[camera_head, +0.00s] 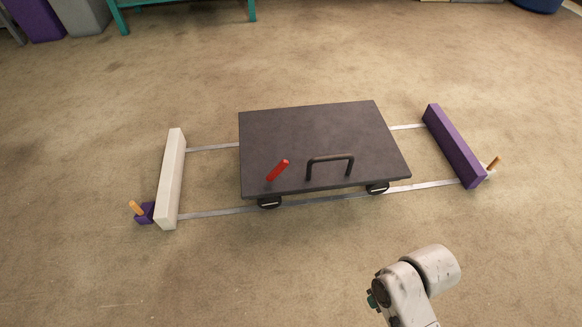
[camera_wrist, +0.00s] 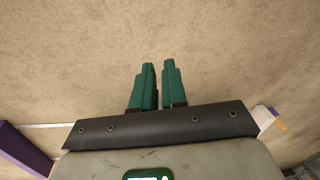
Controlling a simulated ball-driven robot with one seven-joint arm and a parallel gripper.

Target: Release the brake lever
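The red brake lever (camera_head: 277,170) stands tilted to the upper right near the front left edge of a dark flat cart (camera_head: 320,130). A black U-shaped handle (camera_head: 330,158) is fixed to the cart just right of the lever. In the wrist view my gripper (camera_wrist: 158,65) shows two green fingers with a narrow gap between them and nothing held. The fingers are over bare floor, and neither the lever nor the cart can be made out there. In the head view part of my arm shows at the lower right, well apart from the lever; the fingers are not seen.
The cart stands on two metal rails (camera_head: 218,212) between a white end block (camera_head: 170,180) and a purple end block (camera_head: 453,146). Orange pegs stand beside the left (camera_head: 136,207) and right (camera_head: 494,163) blocks. The carpet in front is clear.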

